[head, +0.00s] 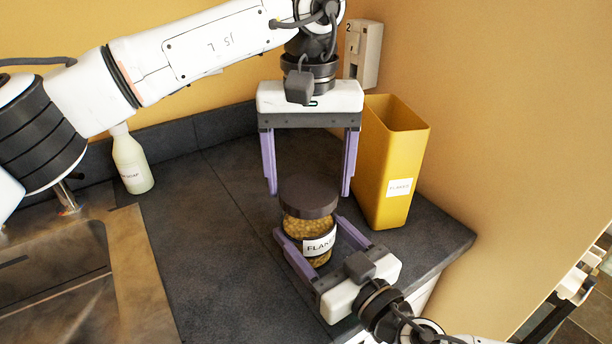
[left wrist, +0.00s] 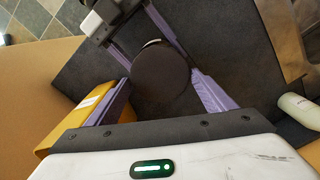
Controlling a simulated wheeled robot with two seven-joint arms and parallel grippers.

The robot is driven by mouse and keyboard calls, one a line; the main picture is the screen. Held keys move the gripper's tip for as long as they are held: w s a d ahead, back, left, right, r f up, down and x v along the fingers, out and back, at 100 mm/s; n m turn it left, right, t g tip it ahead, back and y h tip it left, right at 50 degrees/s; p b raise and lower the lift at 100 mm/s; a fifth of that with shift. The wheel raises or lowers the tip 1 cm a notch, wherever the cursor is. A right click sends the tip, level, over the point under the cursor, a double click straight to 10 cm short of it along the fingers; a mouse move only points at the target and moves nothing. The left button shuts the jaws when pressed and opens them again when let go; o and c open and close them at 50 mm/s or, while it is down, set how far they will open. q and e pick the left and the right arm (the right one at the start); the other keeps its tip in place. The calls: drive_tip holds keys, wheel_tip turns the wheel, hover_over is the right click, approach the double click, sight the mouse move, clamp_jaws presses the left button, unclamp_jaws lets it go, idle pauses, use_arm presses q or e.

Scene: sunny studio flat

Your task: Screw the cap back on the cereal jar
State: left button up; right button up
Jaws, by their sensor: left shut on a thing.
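The cereal jar (head: 296,228) is clear, full of golden flakes, with a white label, and stands upright on the dark counter near its right end. The dark round cap (head: 308,196) is level over the jar's mouth; I cannot tell whether it is seated or slightly above the rim. My left gripper (head: 309,192) points down from above, its purple fingers on either side of the cap, shut on it. The cap also shows between the fingertips in the left wrist view (left wrist: 160,77). My right gripper (head: 312,240) comes from the front right, fingers around the jar's sides, shut on it.
A tall yellow container (head: 398,150) with a label stands close behind and right of the left gripper. A soap bottle (head: 131,160) and a sink (head: 55,270) are at the left. The counter (head: 215,240) between sink and jar is clear. A wall box (head: 364,52) hangs behind.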

use_arm(q)
drive_tip(key=m, duration=0.4)
drive_tip(key=shift+s+d+m, duration=0.1)
drive_tip(key=shift+d+m, duration=0.05)
drive_tip(key=shift+m, duration=0.15)
drive_tip(key=m, duration=0.6)
drive_tip(key=shift+s+d, duration=0.1)
drive_tip(key=shift+d, duration=0.05)
drive_tip(key=o, duration=1)
drive_tip(key=shift+r, duration=2.25)
